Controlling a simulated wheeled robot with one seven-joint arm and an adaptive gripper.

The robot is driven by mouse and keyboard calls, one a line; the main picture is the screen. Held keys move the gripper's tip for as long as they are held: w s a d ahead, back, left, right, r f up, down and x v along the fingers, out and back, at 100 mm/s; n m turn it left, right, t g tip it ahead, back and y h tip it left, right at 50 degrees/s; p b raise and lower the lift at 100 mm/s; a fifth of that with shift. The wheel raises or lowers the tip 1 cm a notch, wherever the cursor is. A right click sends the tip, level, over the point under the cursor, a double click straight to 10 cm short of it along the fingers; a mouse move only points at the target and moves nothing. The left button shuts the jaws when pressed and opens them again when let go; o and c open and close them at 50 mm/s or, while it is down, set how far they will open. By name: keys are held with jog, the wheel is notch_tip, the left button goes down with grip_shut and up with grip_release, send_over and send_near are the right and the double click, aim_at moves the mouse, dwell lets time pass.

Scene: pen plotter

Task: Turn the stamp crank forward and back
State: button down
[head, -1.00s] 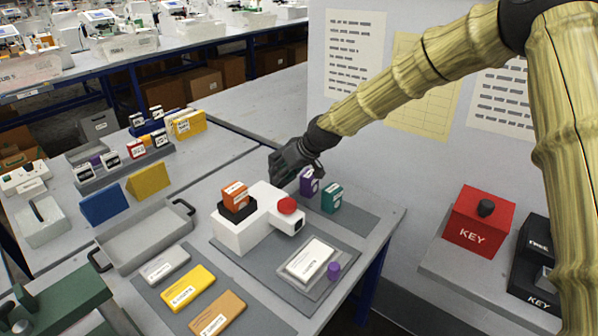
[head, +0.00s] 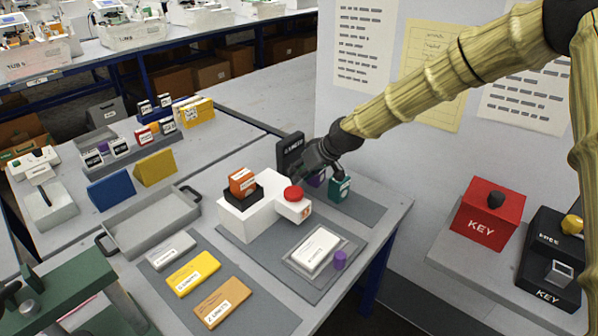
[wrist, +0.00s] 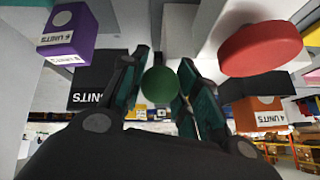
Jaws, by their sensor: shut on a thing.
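The white stamp machine (head: 243,220) stands on the grey bench with a red button (head: 293,193) on its arm and an orange block (head: 242,182) in a black holder on top. My gripper (head: 318,163) is just behind the machine's head. In the wrist view a round green crank knob (wrist: 160,85) sits between the two fingers of my gripper (wrist: 160,88), which are shut on it. The red button (wrist: 262,48) is to the right there. The crank's arm is not clear in either view, and the knob is hidden in the head view.
A stamp pad tray (head: 340,282) with a white card (head: 316,248) lies in front. A grey tray (head: 150,225) is left, and a red KEY box (head: 488,218) is right.

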jog(key=shift+d+f, duration=0.1)
jog(key=shift+f, duration=0.05)
jog(key=c, duration=1)
grip_release()
jog(key=shift+c, duration=0.2)
jog(key=v, duration=1.2)
